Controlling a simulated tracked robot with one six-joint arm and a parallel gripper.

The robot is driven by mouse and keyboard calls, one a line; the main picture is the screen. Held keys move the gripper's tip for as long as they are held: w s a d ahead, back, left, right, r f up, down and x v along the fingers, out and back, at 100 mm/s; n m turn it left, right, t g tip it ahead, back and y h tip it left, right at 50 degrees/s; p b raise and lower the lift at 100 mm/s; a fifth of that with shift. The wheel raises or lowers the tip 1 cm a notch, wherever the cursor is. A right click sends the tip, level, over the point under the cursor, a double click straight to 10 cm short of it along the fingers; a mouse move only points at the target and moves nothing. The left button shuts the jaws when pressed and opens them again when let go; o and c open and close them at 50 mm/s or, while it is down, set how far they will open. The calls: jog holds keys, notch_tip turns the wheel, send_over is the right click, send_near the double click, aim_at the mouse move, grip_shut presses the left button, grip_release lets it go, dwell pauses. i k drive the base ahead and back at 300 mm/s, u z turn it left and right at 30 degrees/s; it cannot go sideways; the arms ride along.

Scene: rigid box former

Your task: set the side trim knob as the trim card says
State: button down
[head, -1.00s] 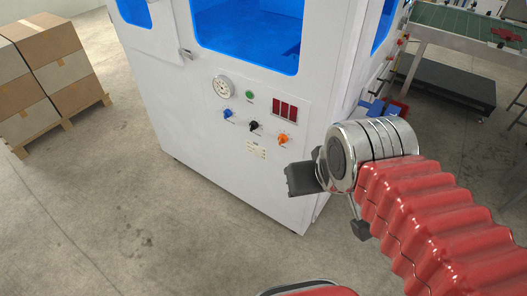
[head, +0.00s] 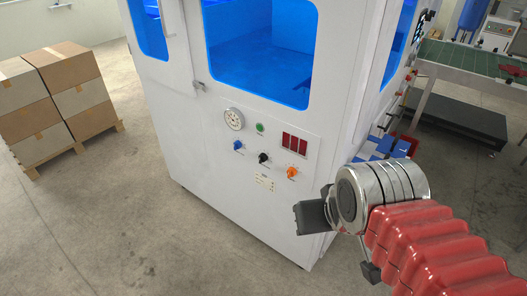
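In the head view the white machine (head: 220,180) carries a small panel on its front. The panel has a blue knob (head: 238,145), a black knob (head: 264,158) and an orange knob (head: 292,172) in a slanting row. A small card with print (head: 265,183) sits below the black knob; its text is too small to read. Which knob is the side trim knob I cannot tell. My gripper (head: 312,217) is in front of the machine's lower right, below and right of the knobs, and apart from them. Its fingers are seen edge-on, so their opening does not show.
A pallet of cartons (head: 60,95) stands at the left. A green conveyor (head: 470,60) is at the right. The floor in front is clear.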

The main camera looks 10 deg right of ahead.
aim_at(238, 145)
jog(key=z, duration=0.25)
jog(key=i, duration=0.8)
jog(key=u, duration=2.25)
